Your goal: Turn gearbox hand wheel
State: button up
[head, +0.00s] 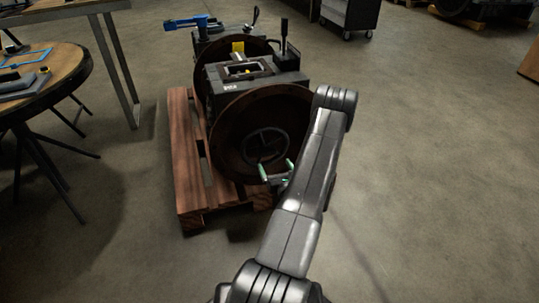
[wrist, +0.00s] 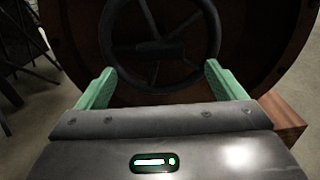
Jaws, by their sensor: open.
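The gearbox (head: 252,88) is a dark block with large round rust-brown flanges, standing on a wooden pallet. Its dark spoked hand wheel (head: 265,145) sits in the middle of the near flange (head: 235,118). In the wrist view the hand wheel (wrist: 160,48) fills the upper middle, with its top cut off by the frame. My gripper (head: 276,170) is open and empty, with green fingers pointing at the lower part of the wheel. In the wrist view the fingers of my gripper (wrist: 162,80) stand apart, below and either side of the wheel's lower rim. Contact cannot be told.
The wooden pallet (head: 188,185) reaches out left of and below the gearbox. A round wooden table (head: 60,68) with tools stands at the left. A dark tool cart (head: 349,15) is at the back.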

aim_at(268, 153)
jog(key=b+x, duration=0.1)
jog(key=x, duration=0.7)
jog(key=shift+w+a+b, duration=0.15)
jog(key=shift+w+b, duration=0.15)
jog(key=shift+w, duration=0.05)
jog(key=shift+f, duration=0.1)
jog(key=c, duration=1.4)
